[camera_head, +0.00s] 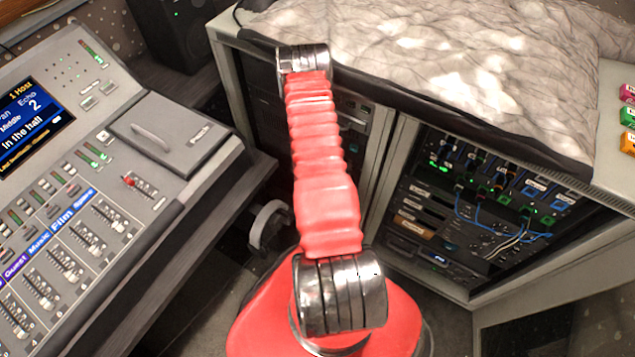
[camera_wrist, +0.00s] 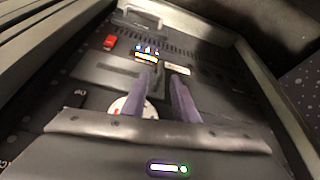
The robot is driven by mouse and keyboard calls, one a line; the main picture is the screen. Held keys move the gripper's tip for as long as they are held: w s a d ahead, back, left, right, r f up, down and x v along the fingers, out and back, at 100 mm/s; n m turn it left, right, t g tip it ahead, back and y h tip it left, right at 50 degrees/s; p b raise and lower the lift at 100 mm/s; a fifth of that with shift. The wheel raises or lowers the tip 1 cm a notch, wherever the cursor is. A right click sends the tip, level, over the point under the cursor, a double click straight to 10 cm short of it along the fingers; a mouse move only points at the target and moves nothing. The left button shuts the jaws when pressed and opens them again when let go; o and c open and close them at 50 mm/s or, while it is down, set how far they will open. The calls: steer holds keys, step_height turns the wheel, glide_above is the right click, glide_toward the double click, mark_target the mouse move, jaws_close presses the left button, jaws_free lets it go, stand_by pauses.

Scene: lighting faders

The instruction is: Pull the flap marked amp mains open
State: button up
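I cannot read the words amp mains on any label. A grey flap with a bar handle (camera_head: 160,143) and a small label lies closed on the mixing desk in the head view; its label is too small to read. In the wrist view my gripper (camera_wrist: 165,73) points its two fingers at a dark panel (camera_wrist: 92,75). The fingers stand apart with nothing visible between them. A small white label (camera_wrist: 180,67) shows by the fingertips; I cannot tell whether they touch the panel. My gripper is hidden in the head view.
The wrist view also shows a red switch (camera_wrist: 109,42), a round white disc (camera_wrist: 132,107) and a handle (camera_wrist: 140,15) at the top. In the head view, a cloth (camera_head: 430,70) covers the rack cabinet; blue cables (camera_head: 480,225) hang at its right bay.

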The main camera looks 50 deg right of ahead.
steer(key=shift+x, duration=2.3)
steer(key=shift+c, duration=0.2)
jaws_close()
steer(key=shift+w+r, duration=0.1)
steer(key=shift+w, duration=0.05)
